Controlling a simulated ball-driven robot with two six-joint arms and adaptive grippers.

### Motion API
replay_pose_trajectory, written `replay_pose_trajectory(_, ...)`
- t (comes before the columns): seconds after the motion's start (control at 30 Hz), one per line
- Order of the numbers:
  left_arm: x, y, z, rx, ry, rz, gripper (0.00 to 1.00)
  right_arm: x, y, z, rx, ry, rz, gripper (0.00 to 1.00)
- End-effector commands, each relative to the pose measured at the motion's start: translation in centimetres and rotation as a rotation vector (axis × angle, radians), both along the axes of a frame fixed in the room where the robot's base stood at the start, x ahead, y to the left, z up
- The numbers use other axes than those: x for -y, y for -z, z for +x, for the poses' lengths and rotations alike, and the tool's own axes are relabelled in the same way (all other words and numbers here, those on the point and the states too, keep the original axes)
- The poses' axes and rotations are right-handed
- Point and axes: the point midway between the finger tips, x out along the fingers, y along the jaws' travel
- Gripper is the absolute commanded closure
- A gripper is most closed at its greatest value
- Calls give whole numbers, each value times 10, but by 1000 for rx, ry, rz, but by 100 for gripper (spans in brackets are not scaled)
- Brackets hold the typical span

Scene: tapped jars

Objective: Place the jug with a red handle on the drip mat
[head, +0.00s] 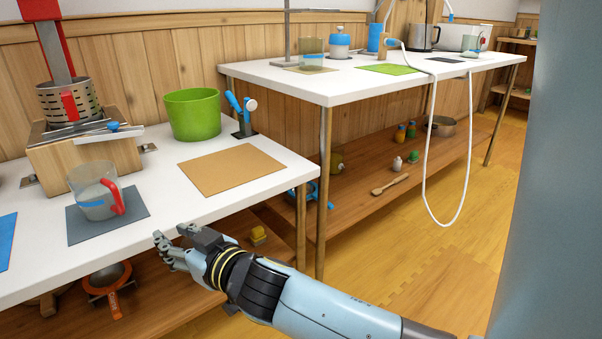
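The clear jug with a red handle (92,197) stands upright on a dark grey mat (135,207) on the near white table, in front of a wooden stand. Its red handle is on its right side, and a blue mark shows on its wall. I cannot tell for sure which mat is the drip mat; a bare tan mat (230,170) lies further right on the same table. My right gripper (168,236) is at the table's front edge, right of and nearer than the jug, apart from it. It looks open and empty. My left gripper is out of view.
A perforated metal cylinder (68,101) sits on the wooden stand (85,158) behind the jug. A green bucket (192,114) stands behind the tan mat, beside a blue-handled tap (241,112). A second white table (340,88) stands further back, with a hanging white hose (470,150).

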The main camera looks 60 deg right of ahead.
Motion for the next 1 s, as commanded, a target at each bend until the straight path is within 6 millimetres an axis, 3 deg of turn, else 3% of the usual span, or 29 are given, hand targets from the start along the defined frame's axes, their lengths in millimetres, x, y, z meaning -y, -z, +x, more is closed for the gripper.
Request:
replay_pose_trajectory(0.03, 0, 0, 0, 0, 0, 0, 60, 12, 34, -19, -101, 39, -14, 71)
replay_pose_trajectory(0.17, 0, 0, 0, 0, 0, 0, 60, 45, 137, -97, -463, 135, -63, 71)
replay_pose_trajectory(0.2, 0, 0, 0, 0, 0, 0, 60, 52, 166, -128, -584, 148, -77, 71)
replay_pose_trajectory(0.3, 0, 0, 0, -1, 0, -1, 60, 62, 224, -210, -874, 145, -103, 71)
replay_pose_trajectory(0.4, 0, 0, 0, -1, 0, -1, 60, 63, 259, -285, -1115, 108, -111, 71)
replay_pose_trajectory(0.5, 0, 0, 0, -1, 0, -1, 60, 61, 276, -340, -1281, 61, -107, 71)
replay_pose_trajectory(0.6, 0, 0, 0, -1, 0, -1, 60, 58, 283, -370, -1371, 28, -99, 71)
replay_pose_trajectory(0.67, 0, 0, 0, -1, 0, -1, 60, 57, 284, -378, -1394, 19, -97, 71)
replay_pose_trajectory(1.0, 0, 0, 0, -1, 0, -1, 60, 57, 284, -379, -1399, 18, -97, 71)
